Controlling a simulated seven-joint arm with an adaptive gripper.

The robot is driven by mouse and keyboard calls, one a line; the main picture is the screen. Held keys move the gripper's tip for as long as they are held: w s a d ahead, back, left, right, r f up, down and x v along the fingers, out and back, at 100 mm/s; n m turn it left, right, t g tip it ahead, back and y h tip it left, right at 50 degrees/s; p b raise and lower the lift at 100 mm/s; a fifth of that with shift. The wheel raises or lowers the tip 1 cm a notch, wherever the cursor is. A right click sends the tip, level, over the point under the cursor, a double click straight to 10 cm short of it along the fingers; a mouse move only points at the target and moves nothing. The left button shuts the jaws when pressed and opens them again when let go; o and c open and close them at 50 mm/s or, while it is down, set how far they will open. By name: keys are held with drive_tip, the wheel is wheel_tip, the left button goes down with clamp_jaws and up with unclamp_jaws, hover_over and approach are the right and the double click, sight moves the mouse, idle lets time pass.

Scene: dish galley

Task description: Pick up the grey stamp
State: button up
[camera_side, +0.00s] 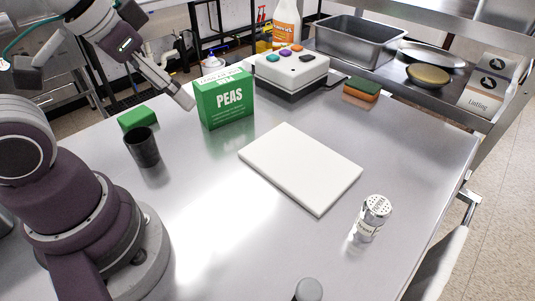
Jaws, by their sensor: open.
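A grey round-topped object (308,290) at the bottom edge of the side view may be the grey stamp. The frame cuts off its lower part, so I cannot be sure. My gripper (178,92) is at the upper left, above the table's far left part and left of the green peas box. It is open, with nothing seen between its fingers. It is far from the grey object, across the table.
The green peas box (224,99), dark cup (142,147) and green block (137,118) stand at the left. A white board (301,167) lies mid-table, with a shaker (371,219) to its right. A white-topped box (290,72) and a sponge (361,89) are behind. The front middle is clear.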

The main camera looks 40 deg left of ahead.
drive_tip(key=shift+o, duration=0.8)
